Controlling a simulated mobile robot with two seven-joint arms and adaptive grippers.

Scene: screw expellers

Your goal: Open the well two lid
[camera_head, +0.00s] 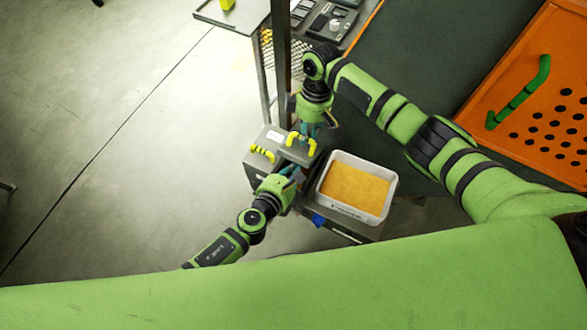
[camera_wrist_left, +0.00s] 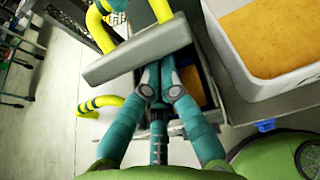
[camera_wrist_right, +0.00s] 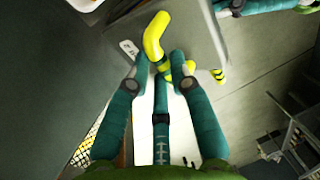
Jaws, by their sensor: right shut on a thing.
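A grey lid (camera_head: 296,154) with a yellow handle is over the grey box (camera_head: 262,176) in the head view. In the left wrist view the lid (camera_wrist_left: 135,53) is raised and tilted, with an open well (camera_wrist_left: 190,85) showing below it. My right gripper (camera_head: 310,128) is shut on the lid's yellow handle (camera_wrist_right: 154,38). My left gripper (camera_head: 290,172) is at the lid's near edge; its fingertips (camera_wrist_left: 160,75) are close together and partly hidden by the lid. I cannot tell whether they grip anything. I cannot read which well this is.
A white tray of orange-brown material (camera_head: 355,187) stands right beside the wells. Another yellow handle (camera_head: 262,153) is on the box at left. A dark post (camera_head: 282,60) and a control panel (camera_head: 326,22) are behind. Open floor (camera_head: 120,150) lies to the left.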

